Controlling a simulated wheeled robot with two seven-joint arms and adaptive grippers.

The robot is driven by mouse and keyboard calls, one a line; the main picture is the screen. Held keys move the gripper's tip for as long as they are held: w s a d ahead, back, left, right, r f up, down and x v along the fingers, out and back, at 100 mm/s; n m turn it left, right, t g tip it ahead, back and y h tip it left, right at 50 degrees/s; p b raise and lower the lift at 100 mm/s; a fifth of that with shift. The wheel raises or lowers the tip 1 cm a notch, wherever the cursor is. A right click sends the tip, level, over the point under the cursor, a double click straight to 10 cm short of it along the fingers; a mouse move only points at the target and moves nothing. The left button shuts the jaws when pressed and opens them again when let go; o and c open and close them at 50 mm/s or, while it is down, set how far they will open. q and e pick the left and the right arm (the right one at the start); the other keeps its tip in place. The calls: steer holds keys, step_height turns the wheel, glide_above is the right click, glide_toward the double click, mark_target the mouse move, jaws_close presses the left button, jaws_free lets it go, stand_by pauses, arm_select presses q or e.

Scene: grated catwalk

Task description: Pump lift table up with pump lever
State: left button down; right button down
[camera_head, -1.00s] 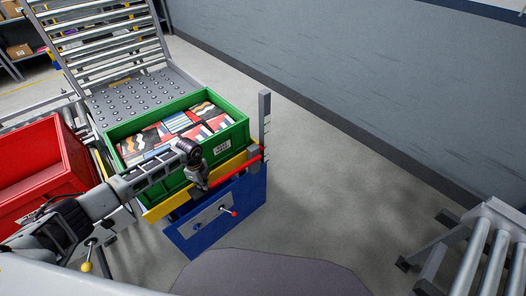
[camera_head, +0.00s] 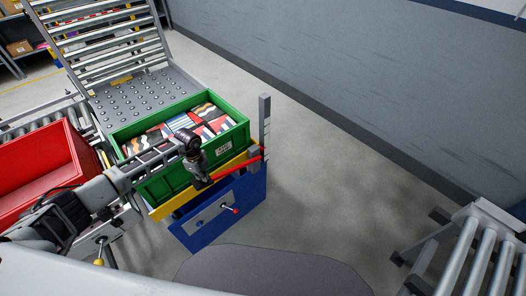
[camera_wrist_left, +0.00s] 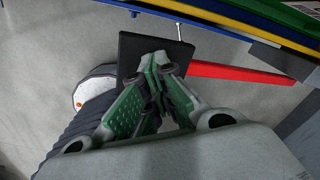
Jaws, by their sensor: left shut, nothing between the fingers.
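The lift table has a yellow top frame (camera_head: 165,208) and a blue base (camera_head: 250,200). A green crate (camera_head: 172,185) stands on it, holding striped, coloured items. The red pump lever (camera_head: 250,161) runs along the table's front right side; it also shows in the left wrist view (camera_wrist_left: 250,74), reaching to a black plate (camera_wrist_left: 132,48). My left gripper (camera_head: 201,184) is over the lever's near end, in front of the crate. In the left wrist view its fingers (camera_wrist_left: 155,62) are shut and empty, against or just before the black plate; contact cannot be told.
A small red-tipped lever (camera_head: 235,211) sticks out of the blue base. A red bin (camera_head: 45,172) is at the left, beside rollers. A ball-studded transfer plate and roller conveyor (camera_head: 130,95) lie behind the crate. Another roller stand (camera_head: 465,255) is at lower right. Floor between is clear.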

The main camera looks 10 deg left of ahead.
arm_select(q)
step_height(320, 180, up, 2)
steer(key=shift+r+p, duration=0.15)
steer(key=shift+p, duration=0.55)
steer(key=shift+r+p, duration=0.7)
steer(key=shift+r, duration=0.2)
steer(key=shift+f, duration=0.15)
